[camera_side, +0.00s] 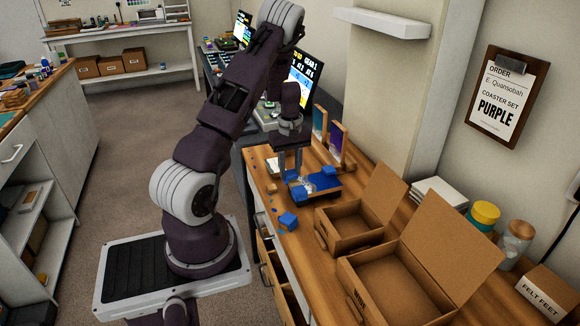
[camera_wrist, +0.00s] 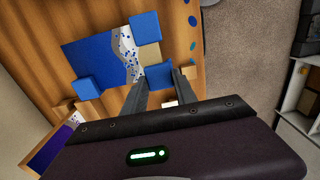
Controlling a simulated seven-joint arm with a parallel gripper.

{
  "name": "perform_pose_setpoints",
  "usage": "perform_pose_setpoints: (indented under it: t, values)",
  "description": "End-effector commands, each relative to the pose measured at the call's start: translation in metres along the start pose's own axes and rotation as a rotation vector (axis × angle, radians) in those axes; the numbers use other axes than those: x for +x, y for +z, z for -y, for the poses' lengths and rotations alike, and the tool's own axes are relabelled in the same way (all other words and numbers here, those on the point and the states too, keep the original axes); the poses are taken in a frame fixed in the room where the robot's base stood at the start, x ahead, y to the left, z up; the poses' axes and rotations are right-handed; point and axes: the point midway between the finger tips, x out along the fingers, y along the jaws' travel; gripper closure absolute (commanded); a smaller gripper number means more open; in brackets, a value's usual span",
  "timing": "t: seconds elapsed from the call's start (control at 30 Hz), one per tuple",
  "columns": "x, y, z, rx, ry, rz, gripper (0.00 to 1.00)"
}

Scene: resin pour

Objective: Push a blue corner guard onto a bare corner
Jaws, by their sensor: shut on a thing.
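The blue slab (camera_wrist: 90,55) with a white speckled band lies on the wooden bench; it also shows in the side view (camera_side: 321,183). My gripper (camera_wrist: 160,80) is shut on a blue corner guard (camera_wrist: 158,74) at the slab's lower right in the wrist view. I cannot tell whether that guard is seated on the corner. Another blue guard (camera_wrist: 88,89) sits at the slab's lower left corner. The upper left corner looks bare. A blue block (camera_wrist: 145,25) lies at the top; a tan block (camera_wrist: 150,55) is between it and the held guard.
A small tan block (camera_wrist: 189,72) lies right of my gripper near the bench edge. Open cardboard boxes (camera_side: 348,230) (camera_side: 392,285) stand to the slab's right in the side view. Upright panels (camera_side: 330,132) stand behind. Blue drops mark the bench front.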

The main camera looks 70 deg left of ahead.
Motion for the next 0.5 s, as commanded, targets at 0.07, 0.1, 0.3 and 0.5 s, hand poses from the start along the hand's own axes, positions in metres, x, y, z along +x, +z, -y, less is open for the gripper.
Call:
perform_pose_setpoints:
  t: [0.07,0.1,0.3,0.5]
  values:
    - [0.0021,-0.0001,0.0004,-0.001,0.0,0.0,1.0]
    - [0.0023,-0.0002,0.0004,-0.001,0.0,0.0,1.0]
    - [0.0022,-0.0002,0.0002,-0.001,0.0,-0.001,1.0]
    - [0.0063,-0.0005,0.0,-0.001,0.0,-0.001,1.0]
